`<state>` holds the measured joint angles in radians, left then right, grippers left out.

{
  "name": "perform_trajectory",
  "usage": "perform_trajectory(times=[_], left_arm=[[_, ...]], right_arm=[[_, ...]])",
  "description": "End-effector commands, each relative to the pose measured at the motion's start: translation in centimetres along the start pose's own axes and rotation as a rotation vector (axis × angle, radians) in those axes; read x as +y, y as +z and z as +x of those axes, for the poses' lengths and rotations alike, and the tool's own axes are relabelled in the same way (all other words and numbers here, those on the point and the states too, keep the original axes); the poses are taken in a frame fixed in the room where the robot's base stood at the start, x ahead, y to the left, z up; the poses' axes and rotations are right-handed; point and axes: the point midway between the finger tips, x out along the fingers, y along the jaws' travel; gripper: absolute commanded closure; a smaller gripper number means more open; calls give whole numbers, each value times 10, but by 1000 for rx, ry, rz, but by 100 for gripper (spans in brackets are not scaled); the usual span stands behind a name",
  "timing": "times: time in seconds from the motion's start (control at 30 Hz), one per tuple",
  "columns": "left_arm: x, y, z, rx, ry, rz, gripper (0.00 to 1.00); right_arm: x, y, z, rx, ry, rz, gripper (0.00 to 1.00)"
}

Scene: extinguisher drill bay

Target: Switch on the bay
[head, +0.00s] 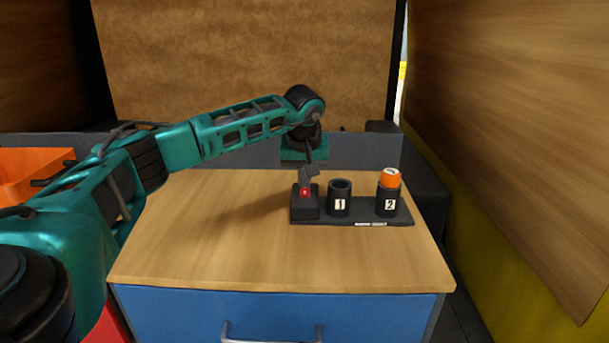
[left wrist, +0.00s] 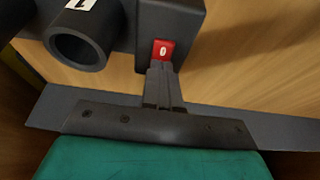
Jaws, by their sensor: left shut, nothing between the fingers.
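A dark bay unit (head: 358,219) lies on the wooden table top. At its left end is a dark box with a red switch (head: 305,191), marked 0 in the left wrist view (left wrist: 163,50). To its right stand an empty black cup marked 1 (head: 339,200) and a black cup marked 2 (head: 386,204) with an orange cylinder (head: 389,178) upright in it. My left gripper (head: 307,180) points down at the switch. In the left wrist view its shut, empty fingers (left wrist: 160,68) are at the red switch's edge; I cannot tell whether they touch it. My right gripper is not in view.
The wooden table top (head: 220,235) is clear left of and in front of the unit. A blue drawer front with a handle (head: 270,332) is below. A grey panel (head: 358,151) stands along the back edge. An orange bin (head: 25,170) is at far left.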

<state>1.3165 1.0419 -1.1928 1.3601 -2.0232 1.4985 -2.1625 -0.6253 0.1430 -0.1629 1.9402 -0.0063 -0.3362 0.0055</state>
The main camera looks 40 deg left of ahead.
Motion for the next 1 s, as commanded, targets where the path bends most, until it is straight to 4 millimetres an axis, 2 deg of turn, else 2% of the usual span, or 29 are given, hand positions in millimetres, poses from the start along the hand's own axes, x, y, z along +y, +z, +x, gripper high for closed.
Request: perform_trajectory(times=[0.07, 0.37, 0.73, 1.0], left_arm=[[-2, -1, 3, -3, -3, 0, 100], [-2, 2, 6, -4, -4, 2, 100], [-2, 19, 3, -13, -8, 6, 100], [-1, 20, 3, -14, -7, 6, 100]], right_arm=[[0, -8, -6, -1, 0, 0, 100], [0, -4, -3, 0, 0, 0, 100], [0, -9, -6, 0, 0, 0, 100], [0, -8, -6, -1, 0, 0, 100]])
